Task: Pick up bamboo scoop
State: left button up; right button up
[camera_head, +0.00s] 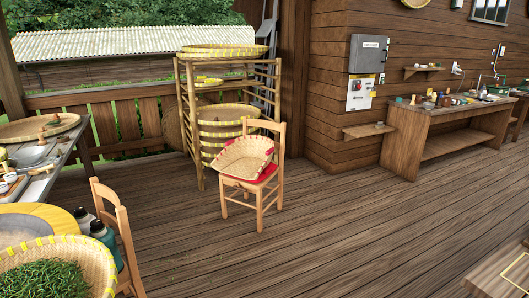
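Neither of my grippers shows in this view.
A bamboo rack (190,130) with several round trays stands behind the chair. At lower left are a basket of green leaves (45,280), bottles (100,232) and another chair (122,225). A workbench (400,140) stands at right. The middle plank floor (330,230) is clear.

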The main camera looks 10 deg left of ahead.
aim_at(43, 168)
jog(key=i+j+u, duration=0.1)
jog(key=i+u, duration=0.15)
jog(key=i, duration=0.45)
jog(key=i+l+u, duration=0.1)
jog(key=i+u, duration=0.15)
jog(key=i, duration=0.45)
jog(key=i+l+u, duration=0.2)
jog(key=i, duration=0.5)
jog(key=i+u, duration=0.25)
jog(key=i, duration=0.2)
jog(key=i+u, duration=0.25)
jog(key=i, duration=0.25)
jog(key=i+l+u, duration=0.1)
jog(key=i+u, duration=0.15)
jog(key=i, duration=0.2)
jog(key=i+l+u, duration=0.25)
jog(key=i, duration=0.2)
